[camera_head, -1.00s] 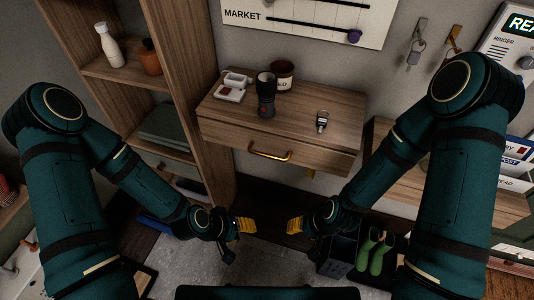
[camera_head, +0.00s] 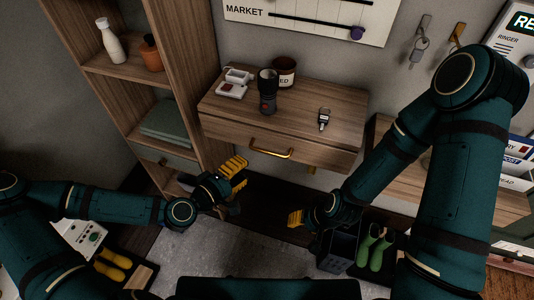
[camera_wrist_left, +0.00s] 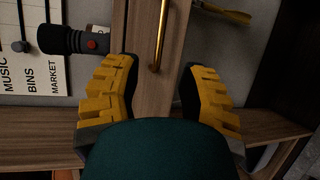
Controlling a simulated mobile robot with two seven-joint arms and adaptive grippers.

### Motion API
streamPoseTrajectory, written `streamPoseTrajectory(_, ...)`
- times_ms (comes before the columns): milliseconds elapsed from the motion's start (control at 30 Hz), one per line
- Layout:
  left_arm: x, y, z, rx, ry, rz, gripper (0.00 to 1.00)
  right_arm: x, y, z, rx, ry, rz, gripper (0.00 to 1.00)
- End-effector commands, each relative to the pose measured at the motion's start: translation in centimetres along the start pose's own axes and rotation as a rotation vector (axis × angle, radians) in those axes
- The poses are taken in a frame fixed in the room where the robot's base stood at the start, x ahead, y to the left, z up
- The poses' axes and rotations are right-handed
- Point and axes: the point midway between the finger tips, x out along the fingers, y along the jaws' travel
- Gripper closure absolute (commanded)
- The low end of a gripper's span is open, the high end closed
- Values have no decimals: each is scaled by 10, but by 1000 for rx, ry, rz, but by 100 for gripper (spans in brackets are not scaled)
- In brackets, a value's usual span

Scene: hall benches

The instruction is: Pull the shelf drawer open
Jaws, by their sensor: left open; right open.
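The wooden shelf drawer (camera_head: 301,157) is closed under the wall shelf top (camera_head: 340,106), with a brass bar handle (camera_head: 270,153) on its front. In the left wrist view the handle (camera_wrist_left: 159,38) stands ahead between my open fingers, with the drawer front (camera_wrist_left: 149,95) behind it. My left gripper (camera_head: 234,177) is open and empty, below and left of the handle, apart from it in the head view. It also shows in the left wrist view (camera_wrist_left: 156,98). My right gripper (camera_head: 296,218) is lower right of the drawer; its finger gap is hard to see.
On the shelf top stand a dark flashlight (camera_head: 268,92), a brown jar (camera_head: 284,72), a white device (camera_head: 232,88) and keys (camera_head: 324,119). A tall wooden bookcase (camera_head: 190,60) stands close on the left. Green boots (camera_head: 376,248) are on the floor at right.

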Motion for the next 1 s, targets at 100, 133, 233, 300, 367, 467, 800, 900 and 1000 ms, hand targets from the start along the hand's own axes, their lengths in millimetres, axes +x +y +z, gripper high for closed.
streamPoseTrajectory(100, 26, -1, 2, 2, -5, 1, 59, 4, 1, 0, 0, 1, 0, 53)
streamPoseTrajectory(133, 32, -1, 2, 2, -5, 1, 59, 4, 2, 0, 0, 2, 0, 53)
streamPoseTrajectory(233, 52, -1, 1, 3, -3, 1, 59, 6, 2, -1, 0, 3, 0, 53)
streamPoseTrajectory(300, 65, -1, 1, 2, -3, 0, 59, 8, 3, -1, -1, 4, 0, 53)
streamPoseTrajectory(367, 75, -1, 1, 3, -3, 0, 59, 9, 3, -1, -1, 5, 0, 53)
streamPoseTrajectory(467, 90, -1, 1, 2, -2, -1, 59, 11, 4, -1, -1, 6, 0, 53)
streamPoseTrajectory(800, 109, -1, 0, 1, -1, -2, 59, 13, 5, -2, -1, 7, 0, 53)
streamPoseTrajectory(900, 109, -1, 0, 1, -1, -3, 59, 13, 5, -2, -1, 7, 0, 53)
streamPoseTrajectory(1000, 109, -1, 0, 1, -1, -2, 59, 13, 5, -2, -1, 7, 0, 53)
